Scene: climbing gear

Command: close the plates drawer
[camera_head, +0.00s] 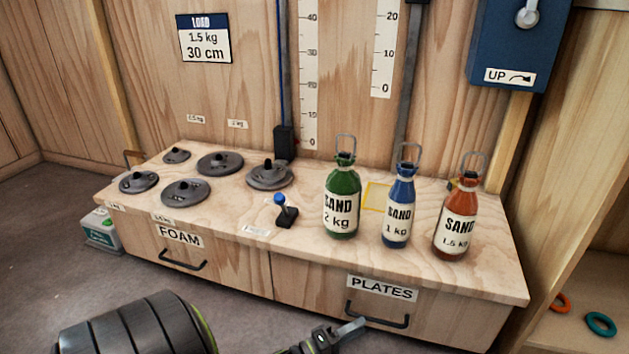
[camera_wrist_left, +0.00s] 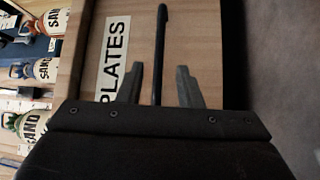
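The plates drawer (camera_head: 335,287) is the right wooden front of the low bench, with a PLATES label (camera_head: 381,288) and a black bar handle (camera_head: 377,314). Its front looks about flush with the bench in the head view; I cannot tell if a small gap remains. My left gripper (camera_head: 345,330) is low in front of the drawer, near the handle's left end. In the left wrist view its fingers (camera_wrist_left: 159,88) are apart, with the handle (camera_wrist_left: 161,50) showing between them and the PLATES label (camera_wrist_left: 115,60) beside it. No contact is clear. My right gripper is not in view.
Green (camera_head: 342,205), blue (camera_head: 399,212) and red (camera_head: 458,222) sand bottles stand on the bench top above the drawer. Several grey plates and a small blue-knobbed lever (camera_head: 286,212) are to the left. The FOAM drawer (camera_head: 215,268) is beside it. Floor in front is clear.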

